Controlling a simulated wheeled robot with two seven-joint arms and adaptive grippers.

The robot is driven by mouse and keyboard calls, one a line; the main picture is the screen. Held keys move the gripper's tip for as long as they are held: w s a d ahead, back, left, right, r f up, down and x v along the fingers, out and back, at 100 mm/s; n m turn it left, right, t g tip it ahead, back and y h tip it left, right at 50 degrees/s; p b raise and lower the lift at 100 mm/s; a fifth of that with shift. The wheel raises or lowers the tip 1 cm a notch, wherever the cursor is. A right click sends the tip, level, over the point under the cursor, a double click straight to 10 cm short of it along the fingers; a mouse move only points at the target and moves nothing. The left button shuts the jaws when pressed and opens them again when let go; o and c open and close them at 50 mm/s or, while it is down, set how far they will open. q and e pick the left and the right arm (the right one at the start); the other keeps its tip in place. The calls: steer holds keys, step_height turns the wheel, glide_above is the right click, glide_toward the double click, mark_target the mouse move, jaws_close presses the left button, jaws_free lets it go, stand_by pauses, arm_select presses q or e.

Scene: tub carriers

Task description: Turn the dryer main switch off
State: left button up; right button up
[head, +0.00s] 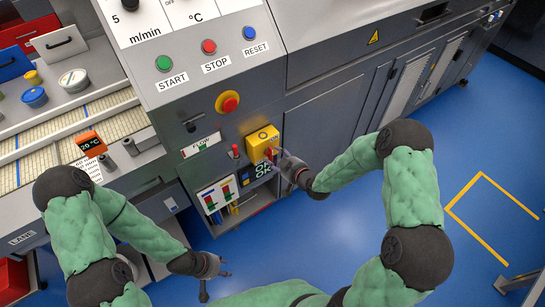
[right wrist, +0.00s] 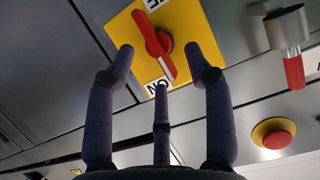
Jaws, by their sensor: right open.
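The dryer main switch is a red rotary handle (right wrist: 154,46) on a yellow plate (head: 257,143) on the grey machine front. In the right wrist view, one end of the handle lies towards the ON label (right wrist: 158,87); the other label, at the plate's far end, is cut off. My right gripper (right wrist: 163,65) is open, its fingers spread on either side of the handle with visible gaps. In the head view my right gripper (head: 276,160) is at the plate and covers part of the handle. My left gripper (head: 216,284) is open and empty, low in front of the machine.
A red mushroom button (head: 229,103) on a yellow base sits above the switch. A red-tipped lever (head: 235,152) is just left of the plate. An OK display (head: 262,169) and red-marked modules (head: 217,194) are below.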

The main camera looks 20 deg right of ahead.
steer(key=x, duration=0.3)
steer(key=shift+w+a+f+b, duration=0.1)
steer(key=shift+w+b, duration=0.1)
steer(key=shift+b, duration=0.1)
jaws_close()
